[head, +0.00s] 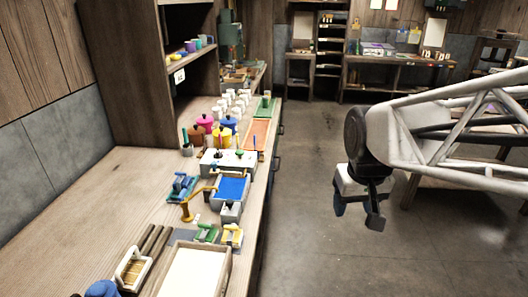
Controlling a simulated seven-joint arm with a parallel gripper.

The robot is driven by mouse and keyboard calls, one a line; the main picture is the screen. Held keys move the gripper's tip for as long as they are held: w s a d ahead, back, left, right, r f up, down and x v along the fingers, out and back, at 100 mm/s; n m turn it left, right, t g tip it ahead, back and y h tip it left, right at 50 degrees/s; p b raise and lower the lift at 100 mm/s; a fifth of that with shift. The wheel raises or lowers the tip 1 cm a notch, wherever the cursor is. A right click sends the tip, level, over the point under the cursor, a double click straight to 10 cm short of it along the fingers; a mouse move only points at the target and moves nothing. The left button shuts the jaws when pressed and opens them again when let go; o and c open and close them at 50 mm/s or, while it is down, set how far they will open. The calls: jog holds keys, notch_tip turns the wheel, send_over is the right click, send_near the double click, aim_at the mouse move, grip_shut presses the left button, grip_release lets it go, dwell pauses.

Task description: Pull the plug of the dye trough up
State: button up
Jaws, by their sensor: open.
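The dye trough (246,190) stands on the long wooden bench, a pale box with a flat blue surface inside. A small grey block (230,214) with a dark top sits at its near end; I cannot tell whether this is the plug. A brass-coloured curved piece (187,210) reaches toward the trough's left side. My gripper (358,220) hangs open and empty over the floor, well to the right of the bench and apart from the trough.
A pale box with knobs (215,158) stands directly behind the trough, with coloured pots (227,125) beyond. Green and yellow stamp-like tools (231,235) and a wooden-framed tray (190,272) lie nearer. The floor between bench and arm is clear.

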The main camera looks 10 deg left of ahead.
jog(key=w+a+f+n, duration=0.1)
jog(key=w+a+n, duration=0.1)
jog(key=w+a, duration=0.5)
jog(key=n+g, duration=0.2)
jog(key=n, duration=0.3)
send_near(229, 201)
jog(key=shift+d+f, duration=0.4)
jog(key=shift+a+f, duration=0.35)
jog(key=shift+a, duration=0.1)
jog(key=shift+f, duration=0.15)
jog(key=shift+f, duration=3.75)
jog(key=shift+c, duration=0.3)
grip_shut()
